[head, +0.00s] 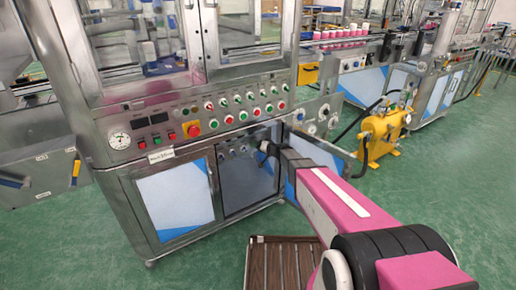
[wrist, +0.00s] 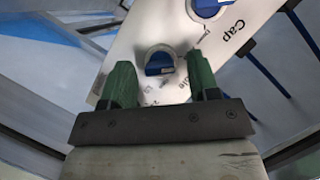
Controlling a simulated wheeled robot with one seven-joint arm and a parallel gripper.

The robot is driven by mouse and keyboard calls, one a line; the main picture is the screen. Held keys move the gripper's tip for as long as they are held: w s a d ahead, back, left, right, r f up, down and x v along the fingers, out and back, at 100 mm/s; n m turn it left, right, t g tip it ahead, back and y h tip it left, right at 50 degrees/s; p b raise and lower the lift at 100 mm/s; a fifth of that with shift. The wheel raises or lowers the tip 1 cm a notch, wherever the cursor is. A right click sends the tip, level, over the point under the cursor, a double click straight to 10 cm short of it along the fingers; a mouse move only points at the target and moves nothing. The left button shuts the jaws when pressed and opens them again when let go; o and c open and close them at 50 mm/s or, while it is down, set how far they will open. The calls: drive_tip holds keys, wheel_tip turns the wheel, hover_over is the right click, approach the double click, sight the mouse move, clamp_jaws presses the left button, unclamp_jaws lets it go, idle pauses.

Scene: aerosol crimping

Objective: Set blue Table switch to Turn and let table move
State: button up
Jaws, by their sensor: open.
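A blue rotary switch (wrist: 159,64) on a pale plate shows between my fingertips in the wrist view. The label beside it is partly hidden, so I cannot read it fully. A second blue switch (wrist: 210,7), by the word "Cap", sits at the upper right on the same plate. My gripper (wrist: 160,72) is open, with one green finger to each side of the lower switch; contact cannot be told. In the head view my arm reaches into the lower right bay of the steel machine (head: 128,106), and my fingertips are hidden there.
The machine's front has a red emergency button on yellow (head: 191,130) and several red and green buttons. An open blue-and-white door (head: 290,180) stands close beside my arm. A brown slatted platform (head: 283,262) lies on the green floor, and a yellow tank (head: 381,134) stands at right.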

drive_tip(key=c, duration=0.9)
drive_tip(key=shift+f+m+t+y, duration=0.2)
drive_tip(key=shift+m+t+y, duration=0.55)
drive_tip(key=shift+m, duration=2.05)
drive_tip(key=shift+f+m+t+y, duration=0.15)
drive_tip(key=shift+m+t+y, duration=0.55)
drive_tip(key=shift+m, duration=2.1)
drive_tip(key=shift+f+m+t+y, duration=0.3)
drive_tip(key=shift+m+y, duration=0.75)
drive_tip(key=shift+m, duration=1.75)
drive_tip(key=shift+r+m+t, duration=0.1)
drive_tip(key=shift+m+t, duration=0.15)
drive_tip(key=shift+m, duration=0.05)
drive_tip(key=o, duration=0.9)
